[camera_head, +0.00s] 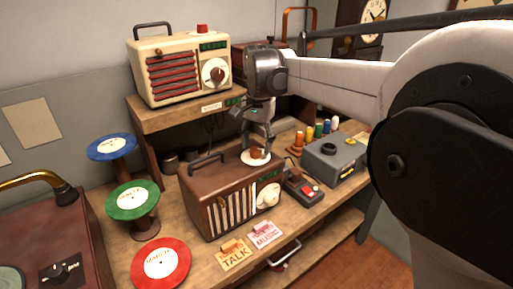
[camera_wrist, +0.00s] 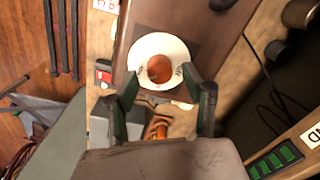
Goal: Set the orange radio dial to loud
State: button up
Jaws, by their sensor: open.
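The brown radio (camera_head: 225,190) stands on the bench, with a striped grille and a round dial (camera_head: 268,196) on its front. On its top is a white disc with an orange-brown knob (camera_head: 257,154). The same knob (camera_wrist: 160,69) and its white disc show from above in the wrist view; the marks on the disc are too small to read. My gripper (camera_head: 257,143) is open and points down just above the knob. In the wrist view the fingers of my gripper (camera_wrist: 161,86) are spread at the lower left and lower right of the disc, with nothing between them.
A cream radio (camera_head: 180,68) stands on the raised shelf behind. Green (camera_head: 131,198), blue and red discs are at the left. TALK (camera_head: 234,258) and MUSIC (camera_head: 265,236) cards lie in front. A grey box (camera_head: 335,157) and several thread spools are at the right.

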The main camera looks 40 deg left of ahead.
aim_at(259, 149)
notch_tip(259, 149, up, 10)
jog(key=shift+d+r, duration=0.2)
jog(key=shift+d, duration=0.05)
jog(key=shift+d, duration=0.1)
dwell(0.4)
jog(key=w+d+r+m+t+y, duration=0.1)
jog(key=d+r+t, duration=0.1)
jog(key=d, duration=1.5)
jog(key=w+d+r+t, duration=0.1)
jog(key=d, duration=1.5)
jog(key=s+d+f+t, duration=0.1)
jog(key=s+d+f, duration=0.3)
jog(key=s+d, duration=0.2)
jog(key=s+d+f+t+h, duration=0.1)
jog(key=s+d+f, duration=0.4)
jog(key=d, duration=0.6)
jog(key=s+d+f+m+t, duration=0.1)
jog(key=s+d+f+t, duration=0.1)
jog(key=s+d+f, duration=0.2)
jog(key=s+d, duration=0.2)
jog(key=d, duration=0.2)
jog(key=shift+s+d+f+h, duration=0.3)
jog(key=shift+s+d, duration=0.05)
jog(key=shift+d, duration=0.05)
